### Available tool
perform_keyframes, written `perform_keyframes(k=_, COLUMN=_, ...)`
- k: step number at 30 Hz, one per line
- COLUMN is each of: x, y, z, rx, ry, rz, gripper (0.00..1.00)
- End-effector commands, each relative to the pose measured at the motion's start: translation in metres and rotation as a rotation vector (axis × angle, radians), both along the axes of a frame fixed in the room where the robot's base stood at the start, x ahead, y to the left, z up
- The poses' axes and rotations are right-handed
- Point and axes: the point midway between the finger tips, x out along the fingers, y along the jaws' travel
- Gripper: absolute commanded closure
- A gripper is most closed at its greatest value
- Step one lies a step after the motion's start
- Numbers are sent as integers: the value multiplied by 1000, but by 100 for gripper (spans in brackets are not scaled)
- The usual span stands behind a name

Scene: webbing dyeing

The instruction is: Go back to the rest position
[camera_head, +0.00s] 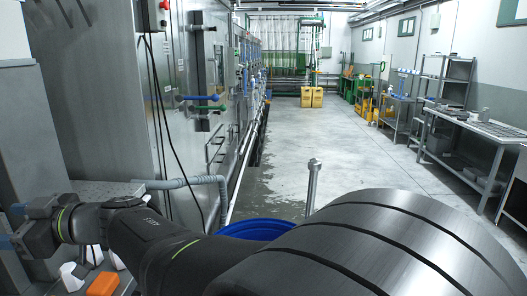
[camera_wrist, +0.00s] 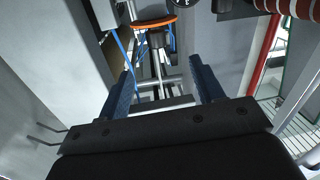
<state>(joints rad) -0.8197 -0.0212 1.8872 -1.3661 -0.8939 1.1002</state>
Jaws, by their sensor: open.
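In the wrist view my gripper (camera_wrist: 160,66) shows two dark blue fingers standing well apart. Nothing is held between them. Beyond the fingers lie grey metal bars and a round orange-rimmed part (camera_wrist: 154,23) with a blue line hanging beside it. In the head view my arm reaches from the right foreground to the lower left.
A tall steel machine (camera_head: 185,75) stands close on the left with hanging black cables. A blue tub (camera_head: 258,229) shows behind my arm. White pieces and an orange block (camera_head: 103,284) sit below the wrist. Steel tables (camera_head: 470,130) line the right wall. The concrete floor (camera_head: 330,130) between is clear.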

Motion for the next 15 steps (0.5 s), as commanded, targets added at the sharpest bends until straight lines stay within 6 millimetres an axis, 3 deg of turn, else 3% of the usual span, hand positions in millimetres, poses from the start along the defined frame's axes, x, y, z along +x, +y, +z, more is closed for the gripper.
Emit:
perform_keyframes(k=1, x=0, y=0, z=0, rx=0, ry=0, rz=0, gripper=28)
perform_keyframes(k=5, x=1, y=1, z=1, rx=1, ry=-3, rz=-4, gripper=3)
perform_keyframes(k=6, x=2, y=2, z=2, rx=3, ry=-10, rz=-13, gripper=0)
perform_keyframes(k=11, x=25, y=19, z=16, rx=18, ry=-79, rz=-135, gripper=0)
perform_keyframes(k=15, x=57, y=37, z=36, rx=6, ry=-174, rz=-324, gripper=0)
